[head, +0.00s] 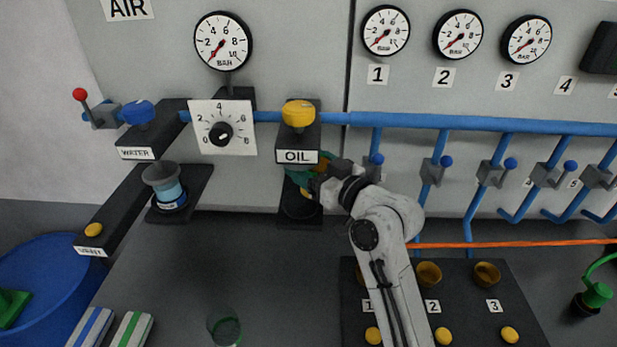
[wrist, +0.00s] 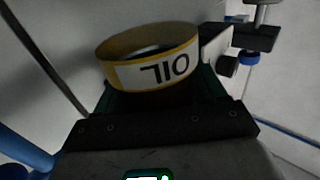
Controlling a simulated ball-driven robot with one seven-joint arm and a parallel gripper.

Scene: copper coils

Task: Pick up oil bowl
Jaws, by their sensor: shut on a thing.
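The oil bowl (wrist: 150,72) fills the upper middle of the wrist view, with a yellow band and a white label reading OIL, upside down from here. My gripper (head: 308,180) is shut on the bowl, with its green fingers on both sides of it. In the head view the bowl is mostly hidden by my gripper, below the OIL dispenser (head: 299,115) with its yellow knob. A dark stand (head: 300,218) is beneath it. I cannot tell whether the bowl touches the stand.
A grey bowl with a blue band (head: 167,188) stands under the WATER dispenser (head: 138,115) at left. A blue pipe (head: 450,122) with several valves runs along the wall. A numbered panel (head: 460,290) lies at right.

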